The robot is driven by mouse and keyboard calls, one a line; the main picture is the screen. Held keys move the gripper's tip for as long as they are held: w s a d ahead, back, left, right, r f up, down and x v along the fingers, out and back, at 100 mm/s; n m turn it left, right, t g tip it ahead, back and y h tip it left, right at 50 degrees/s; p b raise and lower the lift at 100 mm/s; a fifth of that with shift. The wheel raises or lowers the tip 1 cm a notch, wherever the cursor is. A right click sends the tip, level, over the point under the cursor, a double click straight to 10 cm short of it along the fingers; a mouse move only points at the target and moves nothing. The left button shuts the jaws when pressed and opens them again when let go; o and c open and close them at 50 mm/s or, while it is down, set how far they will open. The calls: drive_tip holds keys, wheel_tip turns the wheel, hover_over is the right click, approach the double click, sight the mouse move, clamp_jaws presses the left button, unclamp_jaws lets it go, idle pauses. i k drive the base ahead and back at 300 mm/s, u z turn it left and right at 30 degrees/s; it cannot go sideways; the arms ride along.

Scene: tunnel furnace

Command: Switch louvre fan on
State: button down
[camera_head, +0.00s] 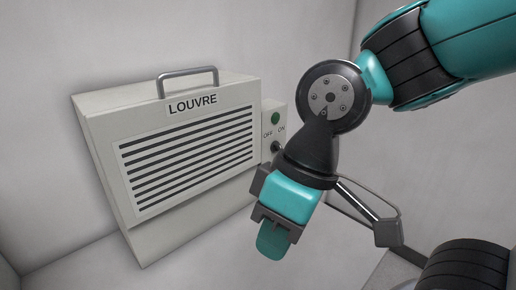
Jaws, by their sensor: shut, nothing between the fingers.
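The louvre fan (100,120) is a cream box labelled LOUVRE, with dark horizontal slats and a grey handle on top. A small control box on its right side carries a green lamp (276,118), OFF and ON labels, and a dark switch knob (276,147) below the labels. I cannot tell which label the knob points to, or whether the lamp is lit. My gripper (273,242) is shut and empty, pointing down in front of the fan's right side. In the picture it sits below the knob, and my wrist hides the lower part of the control box.
Plain grey walls (200,35) stand behind the fan and to the right. Floor in front of the fan looks clear.

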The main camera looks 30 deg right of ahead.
sight(276, 146)
drive_tip(key=z, duration=0.55)
drive_tip(key=k, duration=0.55)
drive_tip(key=z, duration=0.75)
drive_tip(key=i, duration=1.1)
drive_tip(key=u, duration=0.25)
